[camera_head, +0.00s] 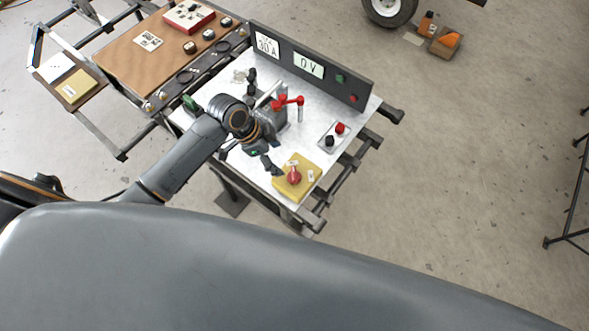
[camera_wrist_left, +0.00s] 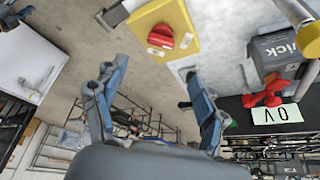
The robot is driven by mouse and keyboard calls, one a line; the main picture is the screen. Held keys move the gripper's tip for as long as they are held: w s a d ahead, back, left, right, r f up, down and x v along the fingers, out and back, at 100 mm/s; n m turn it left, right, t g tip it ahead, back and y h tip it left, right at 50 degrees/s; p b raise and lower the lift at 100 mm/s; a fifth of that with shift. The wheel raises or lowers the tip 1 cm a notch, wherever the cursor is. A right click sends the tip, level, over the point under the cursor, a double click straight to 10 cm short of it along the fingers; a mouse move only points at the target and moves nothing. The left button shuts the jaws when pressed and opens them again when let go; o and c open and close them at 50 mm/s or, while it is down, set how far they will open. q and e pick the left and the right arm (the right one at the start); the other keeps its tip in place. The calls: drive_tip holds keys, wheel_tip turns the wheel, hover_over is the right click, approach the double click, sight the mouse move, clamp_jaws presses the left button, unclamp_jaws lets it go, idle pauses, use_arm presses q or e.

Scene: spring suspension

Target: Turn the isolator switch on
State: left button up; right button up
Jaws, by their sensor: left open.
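The isolator switch is a red rotary knob (camera_head: 294,177) on a yellow plate (camera_head: 306,186), at the near corner of the metal-topped bench. In the left wrist view the red knob (camera_wrist_left: 160,41) sits at the top of the picture on the yellow plate (camera_wrist_left: 190,42), with small pale labels beside it. My left gripper (camera_head: 268,160) is just up and left of the knob in the head view, apart from it. In the left wrist view its two blue-grey fingers (camera_wrist_left: 150,85) are spread, with nothing between them. My right gripper is in neither view.
A grey device with red handles (camera_head: 288,102) stands behind my left gripper. A dark meter panel (camera_head: 345,82) runs along the bench's back edge. A small plate with red and black knobs (camera_head: 334,134) lies to the right. A wooden-topped bench (camera_head: 125,62) adjoins at left.

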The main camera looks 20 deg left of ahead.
sight(293, 173)
use_arm(q)
drive_tip(key=x, duration=1)
drive_tip(key=shift+w+d+f, duration=0.1)
drive_tip(key=shift+d+f, duration=0.1)
drive_tip(key=shift+f, duration=0.5)
drive_tip(key=c, duration=1.2)
drive_tip(key=shift+o, duration=0.2)
